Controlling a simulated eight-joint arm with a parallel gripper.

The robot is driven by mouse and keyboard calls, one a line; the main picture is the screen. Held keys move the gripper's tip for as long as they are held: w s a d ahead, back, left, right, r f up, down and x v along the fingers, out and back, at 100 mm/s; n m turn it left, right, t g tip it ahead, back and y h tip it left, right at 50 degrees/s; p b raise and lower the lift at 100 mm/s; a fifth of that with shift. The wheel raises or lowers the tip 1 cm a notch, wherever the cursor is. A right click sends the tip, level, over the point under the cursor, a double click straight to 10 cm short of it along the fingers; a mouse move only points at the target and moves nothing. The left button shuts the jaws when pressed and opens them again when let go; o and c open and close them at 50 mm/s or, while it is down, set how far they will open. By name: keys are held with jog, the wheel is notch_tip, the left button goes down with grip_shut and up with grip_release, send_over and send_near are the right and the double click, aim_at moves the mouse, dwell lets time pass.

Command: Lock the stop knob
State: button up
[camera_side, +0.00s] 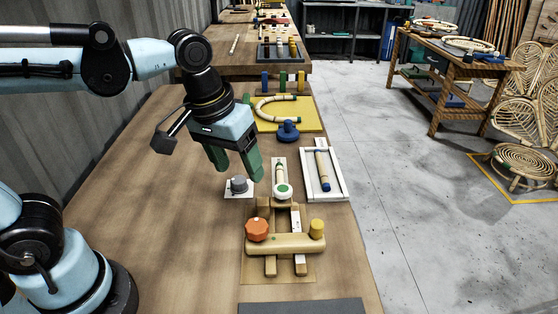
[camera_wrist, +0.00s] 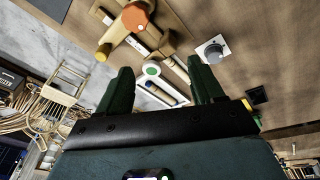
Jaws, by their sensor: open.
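An orange lobed knob (camera_side: 257,230) sits at the left of a wooden bending jig (camera_side: 287,245), with a yellow cylindrical peg (camera_side: 317,229) at its right. In the wrist view the orange knob (camera_wrist: 135,17) is at the top. A grey round knob (camera_side: 238,184) stands on a small white plate and also shows in the wrist view (camera_wrist: 214,52). I cannot tell from a label which knob is the stop knob. My gripper (camera_side: 239,173) is open and empty, with green fingers pointing down above the bench near the grey knob; its fingers (camera_wrist: 159,66) frame the wrist view.
A white tray (camera_side: 340,193) holds a rattan piece at the right. A blue knob (camera_side: 288,131) and a yellow board (camera_side: 312,122) are farther back. The bench's left side is clear.

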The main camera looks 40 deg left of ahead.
aim_at(256, 225)
jog(key=d+r+n+g, duration=0.2)
jog(key=d+g, duration=0.1)
jog(key=d, duration=0.2)
jog(key=shift+y, duration=0.3)
jog(key=shift+s+a+f, duration=0.1)
jog(key=shift+s+f, duration=0.05)
jog(key=shift+f, duration=2.9)
jog(key=shift+s+a+f, duration=0.1)
jog(key=shift+f, duration=2.95)
jog(key=c, duration=1.1)
